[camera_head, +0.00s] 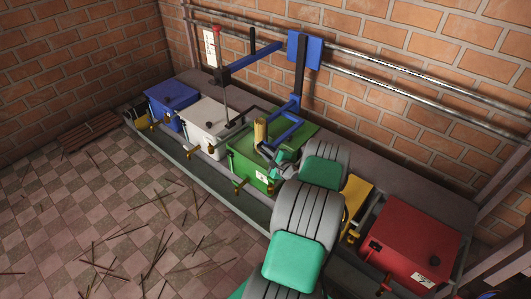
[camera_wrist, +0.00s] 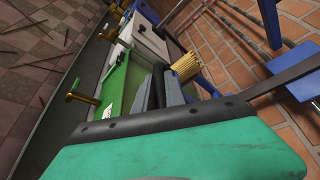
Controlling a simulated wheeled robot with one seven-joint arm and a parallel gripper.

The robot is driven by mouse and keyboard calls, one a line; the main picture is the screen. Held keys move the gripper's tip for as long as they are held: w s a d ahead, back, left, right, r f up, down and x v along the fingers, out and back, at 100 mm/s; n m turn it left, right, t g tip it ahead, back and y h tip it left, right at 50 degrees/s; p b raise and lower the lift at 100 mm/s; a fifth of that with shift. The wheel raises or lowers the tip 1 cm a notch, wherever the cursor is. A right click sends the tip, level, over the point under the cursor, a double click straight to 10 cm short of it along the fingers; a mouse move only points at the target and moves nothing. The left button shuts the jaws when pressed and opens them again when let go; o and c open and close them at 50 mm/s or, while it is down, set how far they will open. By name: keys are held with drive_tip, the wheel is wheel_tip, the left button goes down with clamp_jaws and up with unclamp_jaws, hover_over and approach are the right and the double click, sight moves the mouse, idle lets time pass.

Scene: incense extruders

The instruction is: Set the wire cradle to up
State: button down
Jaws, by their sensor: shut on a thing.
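The wire cradle appears to be the blue bent-bar frame (camera_head: 284,134) hanging from the dark upright on the wall, low over the green box; its lower end reaches my gripper. My gripper (camera_head: 268,149) is at that lower end, above the front of the green box, and looks shut on it. In the wrist view my gripper's fingers (camera_wrist: 162,88) are close together, and the exact contact is hidden between them. A ribbed yellow cylinder (camera_head: 260,132) stands just beyond the fingers; it also shows in the wrist view (camera_wrist: 187,68).
The green box (camera_head: 247,158), white box (camera_head: 207,137), blue box (camera_head: 171,104) and red box (camera_head: 412,242) stand in a row on a bench along the brick wall. A blue arm (camera_head: 252,60) and pipes run above. Sticks litter the tiled floor.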

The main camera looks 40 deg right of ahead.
idle(0.4)
wheel_tip(320, 180, up, 15)
drive_tip(key=p, duration=0.9)
drive_tip(key=shift+f, duration=0.1)
drive_tip(key=c, duration=1.4)
unclamp_jaws()
drive_tip(key=p+v, duration=0.1)
drive_tip(key=v, duration=0.6)
drive_tip(key=shift+s+p, duration=0.3)
drive_tip(key=shift+s, duration=0.05)
